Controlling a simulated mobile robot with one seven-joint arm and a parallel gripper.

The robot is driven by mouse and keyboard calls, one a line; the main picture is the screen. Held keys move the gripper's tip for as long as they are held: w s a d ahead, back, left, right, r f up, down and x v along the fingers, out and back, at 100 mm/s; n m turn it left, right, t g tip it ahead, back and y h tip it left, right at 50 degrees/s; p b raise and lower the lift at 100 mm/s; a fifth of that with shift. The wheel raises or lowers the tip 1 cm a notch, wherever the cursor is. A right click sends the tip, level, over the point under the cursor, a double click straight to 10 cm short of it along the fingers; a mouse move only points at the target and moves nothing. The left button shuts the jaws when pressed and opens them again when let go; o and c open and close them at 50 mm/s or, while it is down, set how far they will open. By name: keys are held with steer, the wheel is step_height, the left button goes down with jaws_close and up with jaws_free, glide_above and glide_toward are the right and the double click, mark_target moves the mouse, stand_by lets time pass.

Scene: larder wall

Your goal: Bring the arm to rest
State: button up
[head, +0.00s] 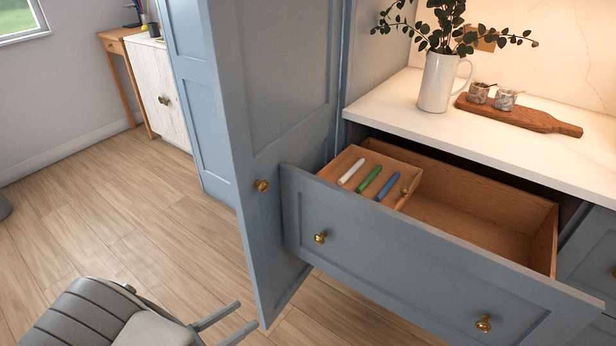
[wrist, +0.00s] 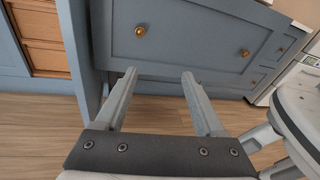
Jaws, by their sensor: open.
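My gripper (head: 246,314) is at the bottom of the head view, low over the wooden floor and in front of the open cabinet door. Its two fingers are spread apart with nothing between them. In the wrist view the open fingers (wrist: 158,76) point toward a blue drawer front (wrist: 190,30) with brass knobs, apart from it. My grey arm fills the lower left of the head view.
The wide blue drawer (head: 400,262) stands pulled out, with a wooden tray (head: 408,180) inside holding white, green and blue sticks. A tall blue door (head: 285,90) stands open beside it. The counter (head: 400,100) bears a white jug (head: 437,85) and a board (head: 530,118).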

steer(key=w+d+r+m+g+y, duration=0.35)
steer(key=d+r+m+g, duration=0.75)
steer(key=d+r+m, duration=0.45)
steer(key=s+d+r+m+t+y, duration=0.5)
steer(key=s+d+r+m+y, duration=0.45)
steer(key=d+r+m, duration=0.4)
step_height(320, 180, up, 15)
steer(key=p, duration=1.4)
steer(key=shift+a+f+n+h, duration=0.2)
steer(key=shift+n+h, duration=0.1)
steer(key=shift+h, duration=0.1)
